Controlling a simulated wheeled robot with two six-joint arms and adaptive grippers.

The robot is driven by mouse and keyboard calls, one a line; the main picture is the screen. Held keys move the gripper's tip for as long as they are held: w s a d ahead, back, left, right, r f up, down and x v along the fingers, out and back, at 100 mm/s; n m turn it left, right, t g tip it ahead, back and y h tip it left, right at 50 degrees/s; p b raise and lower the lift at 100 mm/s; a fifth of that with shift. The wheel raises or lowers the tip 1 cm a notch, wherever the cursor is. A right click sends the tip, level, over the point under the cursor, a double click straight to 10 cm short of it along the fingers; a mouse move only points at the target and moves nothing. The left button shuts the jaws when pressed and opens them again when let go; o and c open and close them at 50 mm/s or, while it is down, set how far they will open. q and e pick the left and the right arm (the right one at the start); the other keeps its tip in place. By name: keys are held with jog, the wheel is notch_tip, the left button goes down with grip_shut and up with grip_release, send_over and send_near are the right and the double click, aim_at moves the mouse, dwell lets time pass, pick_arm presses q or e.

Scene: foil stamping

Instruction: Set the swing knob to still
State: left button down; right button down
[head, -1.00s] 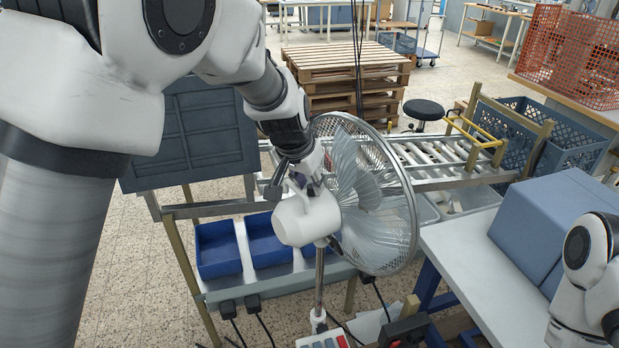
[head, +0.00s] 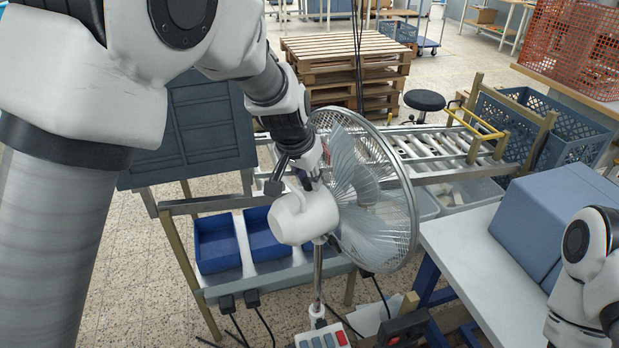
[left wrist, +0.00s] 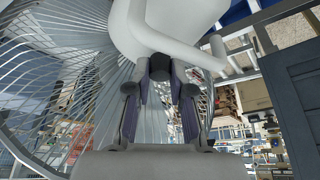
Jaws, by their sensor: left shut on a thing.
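A standing fan has a white motor housing (head: 304,218) and a round wire cage (head: 385,195), near the middle of the head view. The housing (left wrist: 180,25) also fills the top of the left wrist view. The swing knob (left wrist: 160,67) shows there as a short dark cylinder by the housing. My left gripper (head: 308,183) reaches the top of the housing from above. In the left wrist view, its two fingers (left wrist: 160,86) are shut on the knob, one on each side. The knob is hidden in the head view. My right gripper is out of view.
The wire cage is close beside my left gripper. A control base with red and grey buttons (head: 322,340) is below the fan. Blue bins (head: 218,245) stand on a rack behind-left. A white table (head: 465,250) with a blue box (head: 545,220) is at right.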

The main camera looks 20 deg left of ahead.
pick_arm(q)
jog(key=c, duration=1.3)
grip_release()
jog(key=shift+r, duration=0.15)
jog(key=shift+s+a+r, duration=0.15)
jog(key=shift+s+r, duration=0.05)
jog(key=shift+s, duration=0.2)
jog(key=shift+r, duration=0.4)
jog(key=v, duration=1.1)
jog(key=shift+s, duration=0.15)
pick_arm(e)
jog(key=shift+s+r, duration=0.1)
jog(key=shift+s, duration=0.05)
pick_arm(q)
jog(key=shift+s, duration=0.1)
